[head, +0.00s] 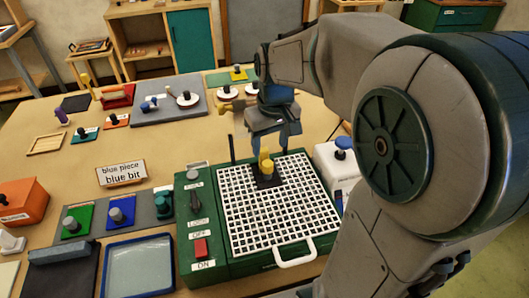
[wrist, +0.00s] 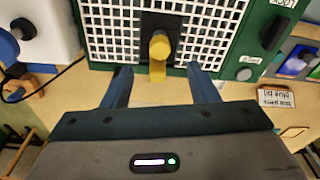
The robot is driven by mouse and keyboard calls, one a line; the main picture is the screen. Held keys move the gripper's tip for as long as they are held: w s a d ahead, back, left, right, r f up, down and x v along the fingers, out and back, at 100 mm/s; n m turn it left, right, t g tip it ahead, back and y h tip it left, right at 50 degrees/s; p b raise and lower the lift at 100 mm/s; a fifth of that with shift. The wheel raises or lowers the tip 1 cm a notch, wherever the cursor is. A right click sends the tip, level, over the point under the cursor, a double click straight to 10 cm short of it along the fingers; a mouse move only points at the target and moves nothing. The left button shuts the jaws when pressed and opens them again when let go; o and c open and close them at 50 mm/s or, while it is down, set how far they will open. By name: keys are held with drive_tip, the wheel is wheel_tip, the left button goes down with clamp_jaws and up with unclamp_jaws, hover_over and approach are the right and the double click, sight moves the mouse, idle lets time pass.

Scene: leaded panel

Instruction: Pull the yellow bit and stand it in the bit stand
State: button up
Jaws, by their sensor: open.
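The yellow bit (head: 266,163) stands upright on a dark square block on the white grid of the green machine. In the wrist view the yellow bit (wrist: 159,48) shows between and a little beyond my two fingertips. My gripper (head: 269,146) is open and empty, with its fingers over the far part of the grid; it also shows in the wrist view (wrist: 158,72). The fingers look apart from the bit. A grey rack (head: 141,214) with green, blue and teal pieces lies left of the machine; I cannot tell whether it is the bit stand.
The green machine (head: 185,268) has a lever, a red switch (head: 201,247) and a white front handle (head: 295,257). A sign (head: 121,173) reads "blue piece, blue bit". A blue-rimmed tray (head: 138,264) lies at front left. A white box (head: 335,165) stands right of the machine.

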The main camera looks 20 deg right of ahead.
sight(268, 163)
drive_tip(key=f, duration=0.6)
drive_tip(key=w+f, duration=0.1)
drive_tip(key=f, duration=0.2)
drive_tip(key=shift+a+f+p, duration=0.1)
drive_tip(key=shift+p, duration=0.3)
drive_tip(key=c, duration=1.1)
